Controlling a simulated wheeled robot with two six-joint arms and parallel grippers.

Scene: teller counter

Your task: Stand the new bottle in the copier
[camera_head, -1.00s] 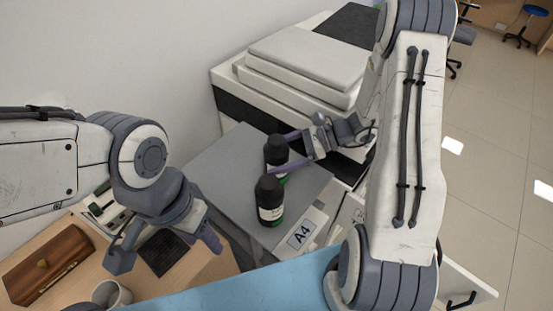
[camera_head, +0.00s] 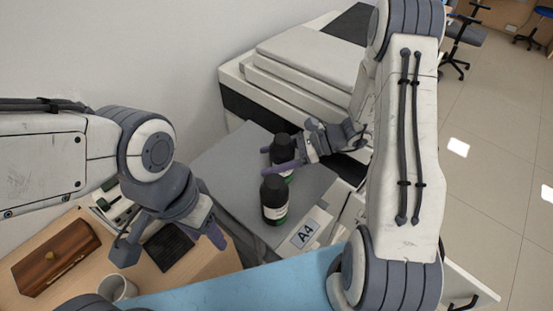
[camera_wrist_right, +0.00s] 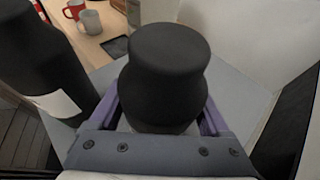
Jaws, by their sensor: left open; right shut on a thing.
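Two black bottles with white labels and green bands stand upright on a grey flat top (camera_head: 222,165). My right gripper is shut on the far bottle (camera_head: 283,140); its purple fingers (camera_head: 264,162) lie on either side of it. In the right wrist view this bottle (camera_wrist_right: 165,75) is between the fingers. The near bottle (camera_head: 274,203) stands close beside the gripper, and shows at the left of the wrist view (camera_wrist_right: 45,65). The white copier (camera_head: 305,65) is behind. I cannot tell its inside. My left gripper (camera_head: 172,244) is open and empty over the wooden desk.
An A4 label (camera_head: 305,233) marks a pale panel by the grey top. The desk holds a brown wooden box (camera_head: 55,258), a mug (camera_head: 117,288) and a black pad (camera_head: 168,246). A blue surface (camera_head: 240,285) is in front. The grey top's left part is clear.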

